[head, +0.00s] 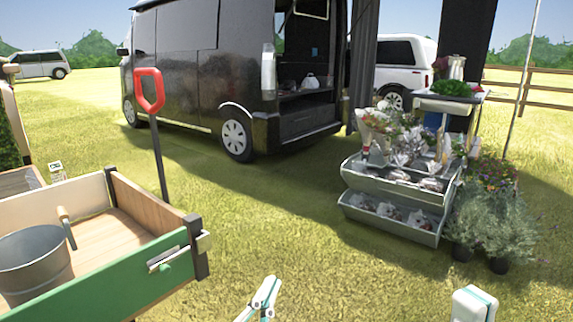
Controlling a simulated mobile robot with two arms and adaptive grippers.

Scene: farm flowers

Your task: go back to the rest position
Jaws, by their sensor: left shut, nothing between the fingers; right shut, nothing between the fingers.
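My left gripper (262,299) shows at the bottom middle of the head view, its white fingers close together and empty, above the grass. My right gripper (474,304) shows at the bottom right as a white shape with a teal edge, shut and empty; its lower part is cut off by the frame edge. Both stand apart from any object.
A green and wooden cart (110,285) with a metal bucket (33,268) stands at the left, close to my left side. A red-handled tool (150,92) stands behind it. A tiered flower stand (395,190) is at the right. A black van (195,75) is behind. Grass (270,220) between is clear.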

